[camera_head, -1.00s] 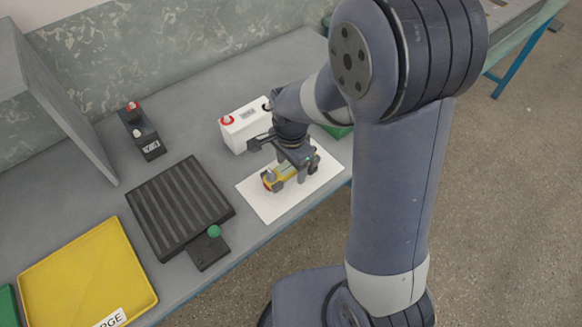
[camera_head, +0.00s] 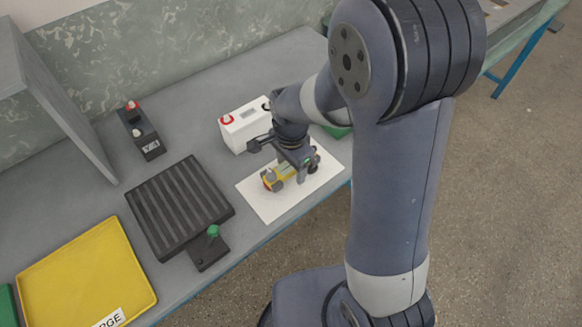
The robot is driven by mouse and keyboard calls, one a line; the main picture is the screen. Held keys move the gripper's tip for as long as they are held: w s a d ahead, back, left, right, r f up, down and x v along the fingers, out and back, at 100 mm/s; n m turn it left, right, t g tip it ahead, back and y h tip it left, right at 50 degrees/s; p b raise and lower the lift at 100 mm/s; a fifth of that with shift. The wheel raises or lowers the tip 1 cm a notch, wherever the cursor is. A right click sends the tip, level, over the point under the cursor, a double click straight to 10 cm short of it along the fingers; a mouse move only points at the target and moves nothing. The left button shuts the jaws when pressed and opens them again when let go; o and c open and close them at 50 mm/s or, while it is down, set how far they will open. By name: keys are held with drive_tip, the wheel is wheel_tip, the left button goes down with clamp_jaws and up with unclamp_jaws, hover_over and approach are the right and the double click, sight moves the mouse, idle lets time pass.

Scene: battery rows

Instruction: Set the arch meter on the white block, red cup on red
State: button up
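The yellow arch meter (camera_head: 270,180) lies on a white sheet (camera_head: 256,199), with a bit of red at its left end. My gripper (camera_head: 291,174) is down over the meter, its fingers close around or beside its body. They hide part of it, and I cannot tell whether they press on it. The white block (camera_head: 235,136) stands just behind the sheet, with a red ring (camera_head: 227,120) at its top left and a dark terminal (camera_head: 266,106) at its top right, partly behind my arm.
A black ribbed tray (camera_head: 180,207) with a green-knobbed piece (camera_head: 210,250) lies left of the sheet. A yellow tray (camera_head: 85,275) is at the front left. A small black block (camera_head: 141,132) with a red top stands behind. Grey bench between block and ribbed tray is clear.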

drive_tip(key=c, duration=1.2)
drive_tip(key=shift+r, duration=0.15)
